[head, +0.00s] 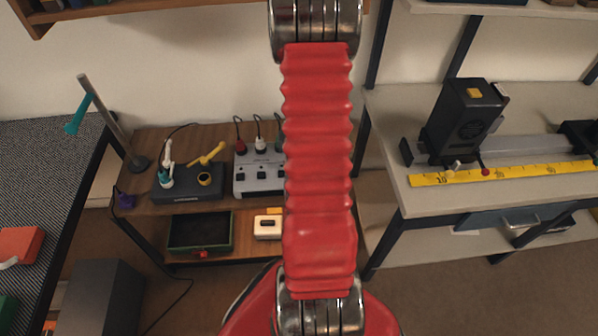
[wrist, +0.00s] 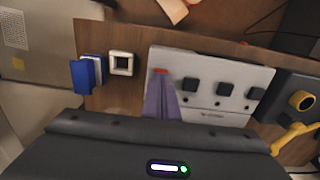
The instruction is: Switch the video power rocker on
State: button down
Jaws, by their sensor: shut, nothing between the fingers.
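A light grey control box (wrist: 200,65) with several black knobs lies across the middle of the wrist view. A small red rocker (wrist: 160,71) sits near its upper left corner; its label and its on or off position are too small to read. My gripper (wrist: 163,84) has purple fingers, shut and empty, with the tips just below the rocker in the picture. I cannot tell whether they touch it. In the head view the control box (head: 259,182) stands on a brown bench, its right part hidden behind my red arm, as is my gripper.
Beside the box is a dark unit (head: 188,190) with a yellow ring (wrist: 301,100) and a yellow lever. A blue object (wrist: 86,74) and a white square frame (wrist: 121,63) stand on the box's other side. A green-lined tray (head: 200,232) is on the lower shelf.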

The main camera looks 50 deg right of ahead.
jog(key=shift+f, duration=0.7)
dwell(0.6)
jog(key=shift+r, duration=0.1)
notch_tip(320, 180, up, 7)
dwell(1.2)
dwell(0.5)
jog(key=shift+s+a, duration=0.15)
jog(key=shift+a, duration=0.05)
jog(key=a+r+n+t, duration=0.2)
jog(key=a+r+n, duration=0.1)
jog(key=a+r, duration=0.6)
jog(key=s+a+r+n+t, duration=0.1)
jog(key=a+r+n, duration=0.2)
jog(key=a+r, duration=0.6)
jog(key=a+r+n+t, duration=0.2)
jog(key=a+r, duration=0.7)
jog(key=a, duration=0.9)
jog(key=shift+s+a+r+n+t, duration=0.3)
jog(key=shift+s+r+n, duration=0.1)
jog(key=shift+n, duration=0.5)
